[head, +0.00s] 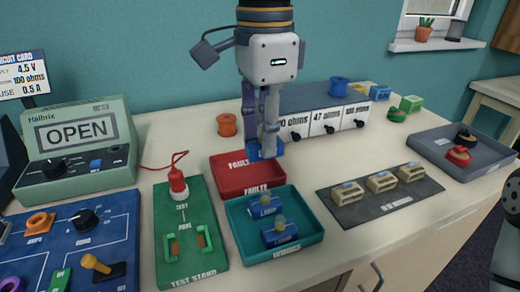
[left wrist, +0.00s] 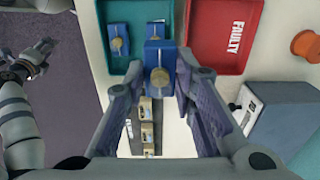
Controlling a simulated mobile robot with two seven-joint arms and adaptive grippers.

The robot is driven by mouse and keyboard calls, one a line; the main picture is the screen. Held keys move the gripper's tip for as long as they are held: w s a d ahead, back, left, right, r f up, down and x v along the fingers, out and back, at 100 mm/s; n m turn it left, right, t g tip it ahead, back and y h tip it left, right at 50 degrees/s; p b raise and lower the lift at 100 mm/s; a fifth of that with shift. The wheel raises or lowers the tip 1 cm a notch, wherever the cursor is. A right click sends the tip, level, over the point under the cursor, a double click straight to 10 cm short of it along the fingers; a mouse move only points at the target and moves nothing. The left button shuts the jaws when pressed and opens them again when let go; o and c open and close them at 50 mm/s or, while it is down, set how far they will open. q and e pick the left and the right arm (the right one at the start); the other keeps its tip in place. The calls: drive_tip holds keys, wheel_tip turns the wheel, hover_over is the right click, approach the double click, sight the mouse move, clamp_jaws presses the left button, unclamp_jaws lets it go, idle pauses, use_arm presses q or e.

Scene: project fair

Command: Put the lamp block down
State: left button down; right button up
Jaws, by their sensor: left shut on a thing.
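My left gripper (head: 262,150) points down and is shut on a blue lamp block (left wrist: 155,58) with a brass-coloured knob. In the head view the held block (head: 280,149) is mostly behind the fingers, above the back edge of the red FAULTY tray (head: 232,186). The red tray looks empty; it also shows in the left wrist view (left wrist: 215,60). Two more blue lamp blocks, one (head: 262,207) behind the other (head: 279,236), stand in the teal tray (head: 310,240). My right gripper (left wrist: 28,62) shows small at the left of the wrist view; its jaws are unclear.
A green test stand (head: 188,255) with a red plug is left of the trays. A dark mat (head: 345,213) with several beige blocks lies to the right. A box with ohm-labelled drawers (head: 330,122) and an orange spool (head: 226,125) stand behind. A grey tray (head: 485,162) is far right.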

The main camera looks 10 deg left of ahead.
sight(251, 144)
use_arm(q)
drive_tip(key=w+a+f, duration=0.1)
drive_tip(key=w+f, duration=0.1)
drive_tip(key=f, duration=0.1)
drive_tip(key=w+a+f, duration=0.1)
drive_tip(key=w+f, duration=0.1)
drive_tip(key=f, duration=0.1)
drive_tip(key=w+a+f, duration=0.2)
drive_tip(key=f, duration=0.2)
drive_tip(key=shift+b, duration=0.35)
drive_tip(key=shift+f, duration=0.6)
drive_tip(key=c, duration=1.3)
unclamp_jaws()
drive_tip(key=shift+c, duration=0.2)
